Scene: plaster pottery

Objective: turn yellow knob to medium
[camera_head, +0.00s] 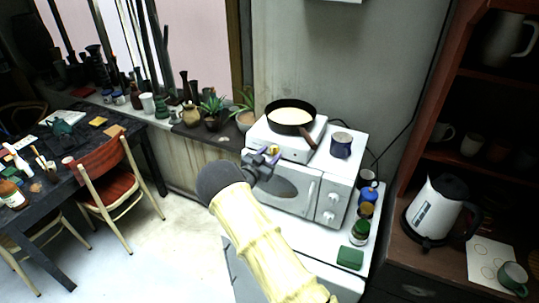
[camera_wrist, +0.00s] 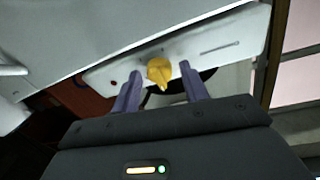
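The yellow knob (camera_wrist: 160,71) sits on the white front panel of a small hotplate in the wrist view. In the head view the knob (camera_head: 274,150) shows small, just at the tip of my gripper (camera_head: 264,160). In the wrist view my gripper (camera_wrist: 160,90) is open, with one purple finger on each side of the knob and a gap to each. The knob's narrow end points toward the gripper. The hotplate (camera_head: 262,134) stands on a white microwave and bears a dark pan. Whether the fingertips reach past the knob's face I cannot tell.
The microwave (camera_head: 283,188) has two dials at its right. A blue mug (camera_head: 341,145) stands on it beside the hotplate, and the pan's (camera_head: 291,114) handle points toward the front right. Plants stand on the sill at left. Jars (camera_head: 361,229) and a kettle (camera_head: 436,208) stand at right.

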